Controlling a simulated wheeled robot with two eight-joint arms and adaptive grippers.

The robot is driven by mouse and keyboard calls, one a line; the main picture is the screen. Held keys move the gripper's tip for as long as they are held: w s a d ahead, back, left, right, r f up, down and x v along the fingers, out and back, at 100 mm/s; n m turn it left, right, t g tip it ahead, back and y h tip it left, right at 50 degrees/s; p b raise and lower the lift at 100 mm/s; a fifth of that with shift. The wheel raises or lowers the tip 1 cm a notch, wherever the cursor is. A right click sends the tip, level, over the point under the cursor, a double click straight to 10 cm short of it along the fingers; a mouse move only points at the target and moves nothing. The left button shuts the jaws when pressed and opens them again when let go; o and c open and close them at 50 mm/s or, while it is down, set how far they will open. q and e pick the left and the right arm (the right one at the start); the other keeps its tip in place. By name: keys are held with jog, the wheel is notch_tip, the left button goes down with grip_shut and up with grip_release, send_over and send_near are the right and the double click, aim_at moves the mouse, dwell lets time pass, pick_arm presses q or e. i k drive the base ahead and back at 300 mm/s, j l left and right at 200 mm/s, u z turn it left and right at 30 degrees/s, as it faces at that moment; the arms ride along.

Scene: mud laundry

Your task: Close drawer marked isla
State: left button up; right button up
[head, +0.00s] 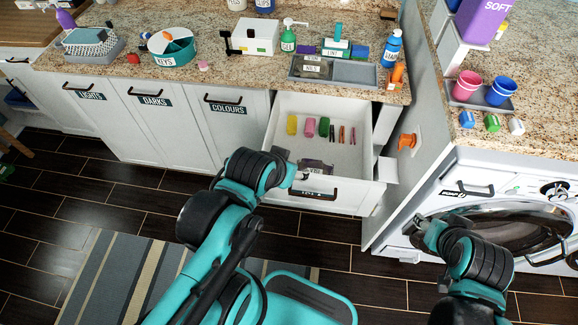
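A white drawer (340,203) under the counter is pulled out. It holds a yellow item, a pink item, a green item, small dark and red clips and a dark labelled piece. A dark handle and a label, partly hidden and too small to read surely, are on its front. My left gripper (297,178) is at the left part of the drawer front, close to the handle; I cannot tell whether it touches. Its fingers are too small to read as open or shut. My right gripper (430,236) is in front of the washing machine, away from the drawer; its finger state is unclear.
White fronts marked LIGHTS (90,96), DARKS (155,100) and COLOURS (227,108) are left of the drawer. The washing machine (480,190) stands at right. A tray (355,73), bottles and a KEYS bowl (162,61) are on the counter. A striped rug (115,275) covers part of the floor.

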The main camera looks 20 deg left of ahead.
aim_at(352, 190)
jog(key=l+u, duration=0.15)
jog(key=l, duration=0.25)
jog(key=k+l+u, duration=0.1)
jog(key=l, duration=0.3)
jog(key=k+l+u, duration=0.15)
jog(key=l, duration=0.25)
jog(key=l+u, duration=0.15)
jog(key=l, duration=0.25)
jog(key=k+l+u, duration=0.15)
jog(key=l, duration=0.2)
